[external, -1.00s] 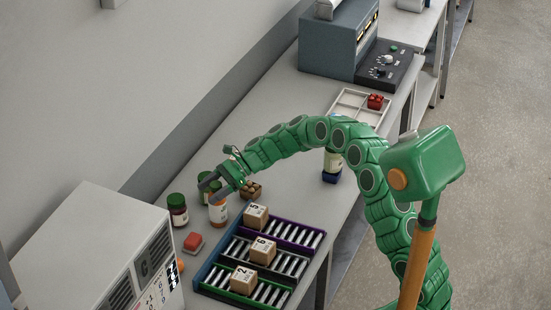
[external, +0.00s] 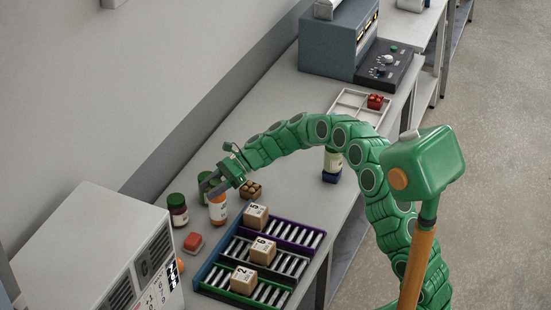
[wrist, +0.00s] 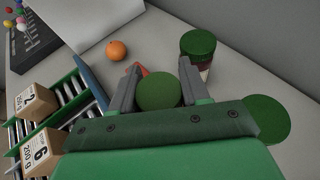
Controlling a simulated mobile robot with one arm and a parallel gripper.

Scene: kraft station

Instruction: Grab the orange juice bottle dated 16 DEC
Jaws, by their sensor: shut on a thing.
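An orange juice bottle (external: 217,209) with a pale label stands on the bench in the external view. Its date is too small to read. In the wrist view a round green lid (wrist: 158,93) sits between the two fingers of my gripper (wrist: 158,76), which is shut on that bottle. A dark red bottle (external: 177,211) with a green lid stands to the left, and its lid (wrist: 198,42) shows beyond the fingers. Another green-lidded bottle (external: 204,180) is partly hidden behind my gripper.
A red block (external: 193,241) lies in front of the bottles. A roller rack (external: 241,246) with numbered boxes (external: 263,250) is to the right. A small box of brown items (external: 251,190) stands close to my gripper. A white machine (external: 95,250) is at left.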

